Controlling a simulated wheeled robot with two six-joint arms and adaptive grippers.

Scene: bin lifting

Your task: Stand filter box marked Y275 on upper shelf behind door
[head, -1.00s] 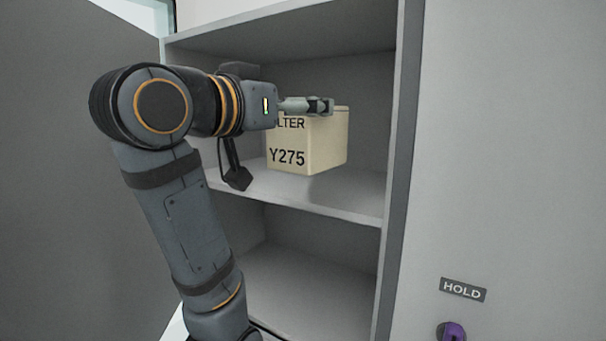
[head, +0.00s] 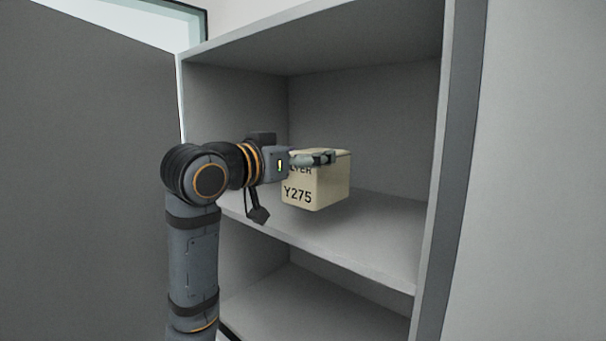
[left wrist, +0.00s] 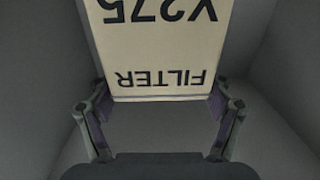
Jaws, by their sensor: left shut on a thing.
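The cream filter box (head: 325,186) marked Y275 is upright inside the open cabinet, at the upper shelf (head: 340,237). My left gripper (head: 325,158) is shut on the box near its top. I cannot tell whether the box's underside touches the shelf. In the left wrist view the box (left wrist: 155,45) shows upside down with FILTER and Y275 on its face, and the fingers of the gripper (left wrist: 160,105) are at its two sides. The open door (head: 90,170) stands at the left. My right gripper is not in view.
The cabinet's right side wall (head: 445,170) stands to the right of the box, with free shelf between. A lower shelf (head: 310,300) below looks empty. The upper shelf is bare around the box. A plain pale panel (head: 540,180) lies further right.

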